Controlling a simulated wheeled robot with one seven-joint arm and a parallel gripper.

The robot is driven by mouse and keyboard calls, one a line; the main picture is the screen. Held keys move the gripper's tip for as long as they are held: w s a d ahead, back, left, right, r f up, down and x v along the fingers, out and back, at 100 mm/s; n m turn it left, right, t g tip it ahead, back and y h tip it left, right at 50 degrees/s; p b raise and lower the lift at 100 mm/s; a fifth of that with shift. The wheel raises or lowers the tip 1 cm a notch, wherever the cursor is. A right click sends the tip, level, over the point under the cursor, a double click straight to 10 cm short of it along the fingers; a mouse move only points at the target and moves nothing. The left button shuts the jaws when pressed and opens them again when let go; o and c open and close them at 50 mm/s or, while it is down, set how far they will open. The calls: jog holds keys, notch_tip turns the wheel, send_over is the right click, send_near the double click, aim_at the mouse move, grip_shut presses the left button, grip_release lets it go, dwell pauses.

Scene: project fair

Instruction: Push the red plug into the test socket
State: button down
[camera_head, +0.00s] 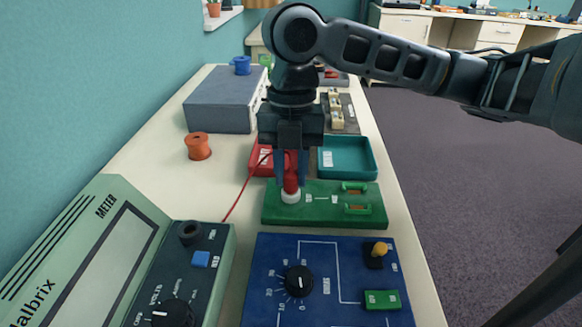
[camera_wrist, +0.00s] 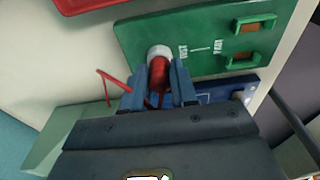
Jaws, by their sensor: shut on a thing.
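My gripper (camera_head: 291,178) is shut on the red plug (camera_head: 291,184), with a blue finger on either side of it. The plug stands upright over the white test socket (camera_head: 291,197) at the left end of the green board (camera_head: 330,211). In the wrist view, the red plug (camera_wrist: 159,72) sits between the fingertips and its end meets the white ring of the socket (camera_wrist: 158,52). I cannot tell how deep the plug is in the socket. A thin red lead (camera_head: 247,189) runs from the plug to the left and forward.
A blue panel (camera_head: 267,300) with a knob and the green Malbrix meter (camera_head: 120,195) stand in front. A red tray (camera_head: 262,157) and a teal tray (camera_head: 347,170) stand behind the board. An orange spool (camera_head: 198,147) and a grey box (camera_head: 220,105) are at left. Bare tabletop shows left of the board.

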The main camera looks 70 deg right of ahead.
jog(key=shift+f, duration=0.2)
jog(key=shift+c, duration=1.6)
grip_release()
jog(key=shift+r, duration=0.1)
jog(key=shift+r+p, duration=3.05)
jog(key=shift+r, duration=0.9)
